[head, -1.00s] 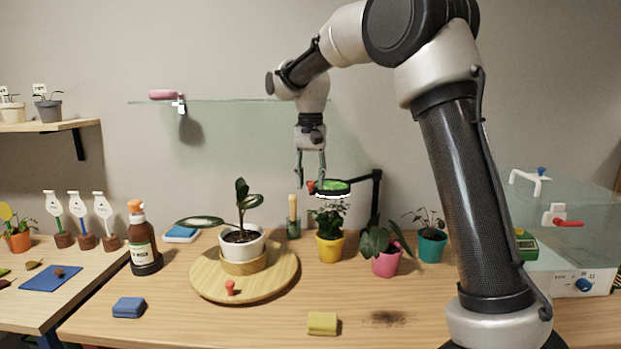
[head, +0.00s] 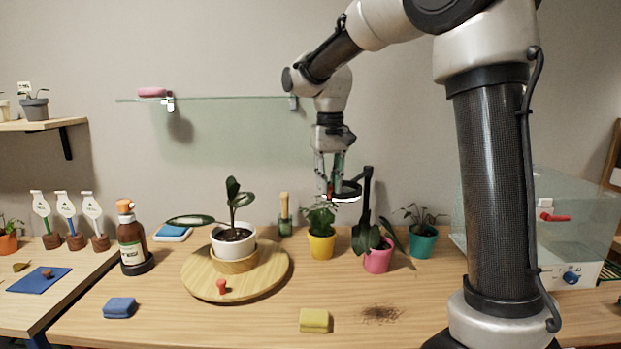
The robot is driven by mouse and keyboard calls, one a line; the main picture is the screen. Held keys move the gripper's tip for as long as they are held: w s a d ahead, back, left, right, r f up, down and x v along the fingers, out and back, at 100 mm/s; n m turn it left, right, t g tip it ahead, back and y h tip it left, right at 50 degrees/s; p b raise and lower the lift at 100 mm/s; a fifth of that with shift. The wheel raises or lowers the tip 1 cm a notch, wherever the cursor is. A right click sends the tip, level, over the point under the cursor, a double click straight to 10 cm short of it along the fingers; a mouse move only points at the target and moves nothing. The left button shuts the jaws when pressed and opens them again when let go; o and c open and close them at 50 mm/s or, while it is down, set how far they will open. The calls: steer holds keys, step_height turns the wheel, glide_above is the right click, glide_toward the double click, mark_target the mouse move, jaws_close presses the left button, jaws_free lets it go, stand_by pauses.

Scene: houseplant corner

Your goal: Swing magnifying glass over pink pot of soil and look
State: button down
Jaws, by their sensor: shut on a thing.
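The magnifying glass (head: 346,198) is a dark ring with a white lower rim on a jointed black arm (head: 367,190). It hangs above and between the yellow pot and the pink pot (head: 377,261). My gripper (head: 330,192) is shut on the red knob at the left side of the ring. The pink pot stands on the table below and to the right of the ring. Dark leaves spread over its top and hide most of the soil. The magnifier arm's lower part is hidden behind these leaves.
A yellow pot with a plant (head: 321,246) stands left of the pink pot, and a teal pot (head: 422,243) right. A wooden turntable (head: 200,281) holds a white pot (head: 234,241). A yellow sponge (head: 314,320) and spilled soil (head: 381,314) lie in front.

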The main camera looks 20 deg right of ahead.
steer(key=s+d+n, duration=0.6)
steer(key=s+d, duration=0.2)
steer(key=d, duration=0.4)
steer(key=shift+d, duration=0.3)
steer(key=c, duration=1.3)
jaws_free()
step_height(320, 180, up, 12)
